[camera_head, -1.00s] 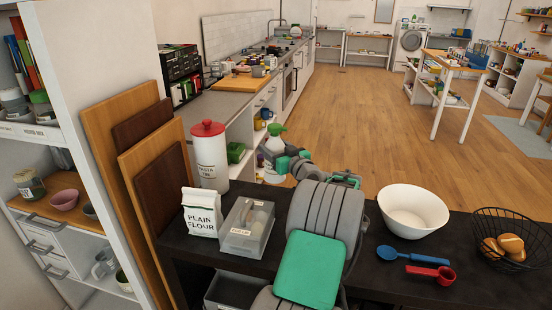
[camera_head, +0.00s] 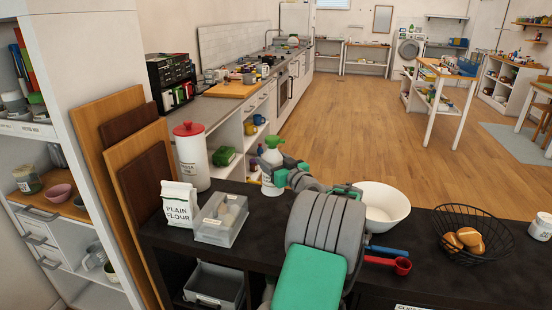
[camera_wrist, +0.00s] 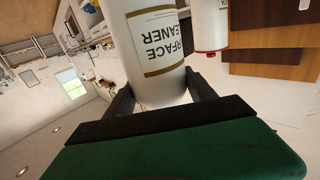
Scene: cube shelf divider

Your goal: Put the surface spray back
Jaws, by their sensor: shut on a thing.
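The surface spray (camera_head: 271,165) is a white bottle with a green spray head, seen upright beyond the black counter in the head view. In the wrist view the bottle (camera_wrist: 158,55) fills the upper middle, with its "SURFACE CLEANER" label upside down. My gripper (camera_wrist: 160,92) is shut on the bottle, one dark finger on each side. In the head view my arm reaches over the black counter, and my green and grey links hide part of the bottle and the finger contact.
The black counter (camera_head: 420,262) carries a flour bag (camera_head: 179,204), a clear container (camera_head: 220,220), a pasta tin (camera_head: 191,160), a white bowl (camera_head: 381,208) and a wire basket (camera_head: 476,234). Open white shelves (camera_head: 231,138) run under the grey worktop behind.

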